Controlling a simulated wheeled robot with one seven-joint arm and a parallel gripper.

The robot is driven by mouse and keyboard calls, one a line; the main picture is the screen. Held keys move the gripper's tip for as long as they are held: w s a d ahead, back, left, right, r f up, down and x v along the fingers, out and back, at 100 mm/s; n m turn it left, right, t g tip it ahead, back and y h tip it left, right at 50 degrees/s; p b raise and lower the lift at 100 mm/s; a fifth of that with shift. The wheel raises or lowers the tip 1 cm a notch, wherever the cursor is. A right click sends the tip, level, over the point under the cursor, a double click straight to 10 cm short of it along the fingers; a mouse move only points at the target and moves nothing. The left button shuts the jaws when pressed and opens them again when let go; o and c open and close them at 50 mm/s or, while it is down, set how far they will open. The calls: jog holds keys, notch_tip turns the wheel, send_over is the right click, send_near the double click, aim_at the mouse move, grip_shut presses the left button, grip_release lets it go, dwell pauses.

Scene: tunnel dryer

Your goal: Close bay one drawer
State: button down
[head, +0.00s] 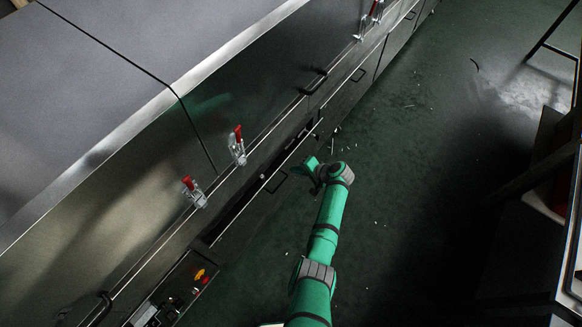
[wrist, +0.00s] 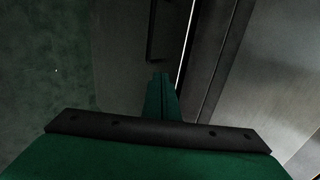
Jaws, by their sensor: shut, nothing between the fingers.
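The drawer (head: 247,217) in the lower side of the long metal dryer stands partly out, with a dark gap behind its bright top edge. Its dark bar handle (head: 276,184) is on the front face. My gripper (head: 308,167) is beside the drawer front, close to the handle. In the wrist view the shut green fingers (wrist: 162,80) point at the dark front panel (wrist: 120,50), just below a dark bar handle (wrist: 152,35). The fingers hold nothing. I cannot tell whether the fingertips touch the panel.
The dryer's hood (head: 130,60) carries red-handled clamps (head: 238,146) and dark handles (head: 316,82). A control panel (head: 178,293) with red and yellow buttons is at the lower left. Dark green floor (head: 410,180) with scattered bits lies clear right of my arm. A bench (head: 545,160) stands at the right edge.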

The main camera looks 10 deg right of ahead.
jog(key=v, duration=0.9)
jog(key=shift+s+d+r, duration=0.15)
jog(key=shift+s+d, duration=0.1)
jog(key=c, duration=2.2)
grip_release()
jog(key=shift+s, duration=0.15)
jog(key=s+d+f+n+g+h, duration=0.1)
jog(key=s+f+n+g+h, duration=0.15)
jog(key=s+f+h, duration=0.4)
jog(key=s+d+f+n+g+h, duration=0.2)
jog(key=s+f+n+h, duration=0.2)
jog(key=f, duration=0.6)
jog(key=n+t+h, duration=0.2)
jog(key=n+t, duration=1.1)
jog(key=n, duration=0.9)
send_near(276, 190)
jog(key=w, duration=0.1)
jog(key=shift+g, duration=0.25)
jog(key=x, duration=1)
jog(key=shift+w+d, duration=0.1)
jog(key=shift+d, duration=0.15)
